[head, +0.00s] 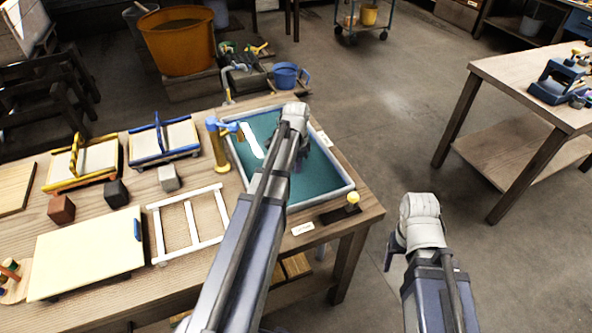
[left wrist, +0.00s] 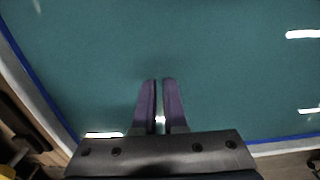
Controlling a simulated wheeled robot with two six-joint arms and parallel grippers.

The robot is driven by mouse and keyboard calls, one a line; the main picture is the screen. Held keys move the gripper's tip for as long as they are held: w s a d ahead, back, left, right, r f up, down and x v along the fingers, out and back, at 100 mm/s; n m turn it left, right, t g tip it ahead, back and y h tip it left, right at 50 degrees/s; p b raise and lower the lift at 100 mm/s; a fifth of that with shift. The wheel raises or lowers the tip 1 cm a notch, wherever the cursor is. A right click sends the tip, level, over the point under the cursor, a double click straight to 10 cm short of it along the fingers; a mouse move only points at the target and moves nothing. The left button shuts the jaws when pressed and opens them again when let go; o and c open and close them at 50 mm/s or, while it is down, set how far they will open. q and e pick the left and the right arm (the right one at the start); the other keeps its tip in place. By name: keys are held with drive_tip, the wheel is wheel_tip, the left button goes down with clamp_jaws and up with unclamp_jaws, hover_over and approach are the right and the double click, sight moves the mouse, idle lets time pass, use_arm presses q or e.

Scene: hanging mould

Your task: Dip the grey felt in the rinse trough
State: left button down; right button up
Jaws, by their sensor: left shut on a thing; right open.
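The rinse trough (head: 338,163) is a pale-rimmed basin of teal water at the right end of the near table. My left gripper (head: 296,163) is over the water in the head view, partly hidden by its own arm. In the left wrist view its fingers (left wrist: 160,105) are shut with a thin gap and point at the water. What they hold is hidden; only a small pale patch shows between them. I cannot make out the grey felt for certain. A small grey block (head: 168,178) sits on the table. My right gripper (head: 391,250) is open, off the table's right side.
Yellow (head: 82,164) and blue (head: 164,141) frames, a white rack (head: 188,224) and a pale board (head: 88,253) fill the table's left. A blue-and-gold tap post (head: 217,145) stands at the trough's left edge. A yellow knob (head: 352,199) is at its near corner.

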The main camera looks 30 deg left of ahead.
use_arm(q)
drive_tip(key=shift+w+a, duration=1)
drive_tip(key=shift+a, duration=0.2)
drive_tip(key=shift+s+d, duration=0.1)
drive_tip(key=shift+s+d, duration=0.9)
drive_tip(key=shift+d, duration=0.2)
drive_tip(key=shift+w+a, duration=0.1)
drive_tip(key=shift+w+a, duration=0.9)
drive_tip(key=shift+a, duration=0.2)
